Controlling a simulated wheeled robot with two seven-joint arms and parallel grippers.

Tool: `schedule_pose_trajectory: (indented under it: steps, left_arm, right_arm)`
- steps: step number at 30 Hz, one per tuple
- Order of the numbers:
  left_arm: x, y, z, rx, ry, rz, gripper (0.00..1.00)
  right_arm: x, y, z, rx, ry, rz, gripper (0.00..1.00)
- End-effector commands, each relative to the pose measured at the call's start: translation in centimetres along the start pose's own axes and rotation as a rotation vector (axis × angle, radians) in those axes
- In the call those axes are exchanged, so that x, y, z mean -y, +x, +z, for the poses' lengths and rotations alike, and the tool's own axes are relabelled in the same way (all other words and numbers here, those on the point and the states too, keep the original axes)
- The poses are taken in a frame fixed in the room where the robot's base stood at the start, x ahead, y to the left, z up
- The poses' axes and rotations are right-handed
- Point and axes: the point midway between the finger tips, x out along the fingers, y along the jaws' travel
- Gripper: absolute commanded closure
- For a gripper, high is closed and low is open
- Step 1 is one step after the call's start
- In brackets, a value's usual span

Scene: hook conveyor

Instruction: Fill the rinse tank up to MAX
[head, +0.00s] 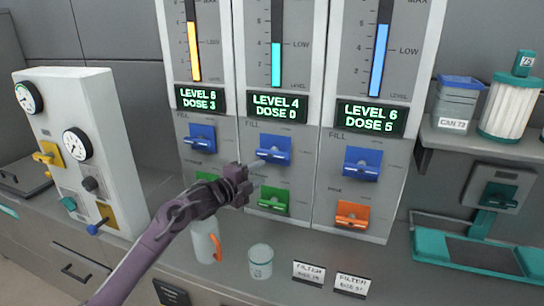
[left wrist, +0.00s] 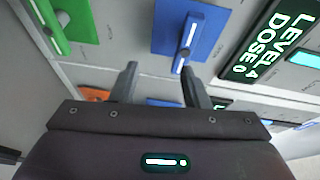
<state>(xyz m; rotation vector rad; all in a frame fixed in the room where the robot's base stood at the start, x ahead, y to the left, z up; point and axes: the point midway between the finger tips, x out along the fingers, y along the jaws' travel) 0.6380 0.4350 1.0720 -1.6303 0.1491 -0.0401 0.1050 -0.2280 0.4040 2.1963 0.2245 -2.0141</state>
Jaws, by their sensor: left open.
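Three tank columns stand side by side, each with a level gauge, a display, a blue fill lever and a lower lever. I cannot read which one is the rinse tank. The left gauge (head: 194,45) is yellow, the middle gauge (head: 275,60) cyan near LOW, the right gauge (head: 379,60) blue above LOW. The middle display (head: 277,107) reads LEVEL 4, DOSE 0. My left gripper (head: 248,182) is open and empty in front of the middle column, just below its blue lever (head: 273,150). In the left wrist view that lever (left wrist: 190,30) is beyond the fingertips (left wrist: 157,72), apparently ungripped.
A gauge box (head: 85,150) stands at left. A white container with an orange handle (head: 205,242), a clear cup (head: 260,262) and two filter cards (head: 309,272) are on the counter below. A shelf at right holds a canister (head: 510,105); a teal tray (head: 465,258) lies under it.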

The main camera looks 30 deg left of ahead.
Motion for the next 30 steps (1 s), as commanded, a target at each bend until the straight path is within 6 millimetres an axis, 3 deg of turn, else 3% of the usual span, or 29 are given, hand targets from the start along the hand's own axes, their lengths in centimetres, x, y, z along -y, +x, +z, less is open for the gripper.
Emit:
schedule_pose_trajectory:
  steps: [1,5,21,30]
  left_arm:
    - [1.4,0.1,0.8,-0.015,0.033,-0.027,0.58]
    - [2.9,0.2,1.4,-0.037,0.069,-0.063,0.58]
    - [3.4,6.8,1.2,-0.036,0.065,-0.064,0.58]
    - [3.3,7.8,1.0,-0.038,0.068,-0.063,0.58]
  right_arm:
    - [-0.2,0.0,0.0,0.000,0.001,0.003,0.40]
    - [-0.6,-0.1,-0.1,-0.001,0.001,0.007,0.40]
    - [-0.6,-2.1,-0.4,-0.003,-0.001,0.007,0.40]
    - [-0.3,-2.3,-0.5,-0.004,-0.002,0.004,0.40]
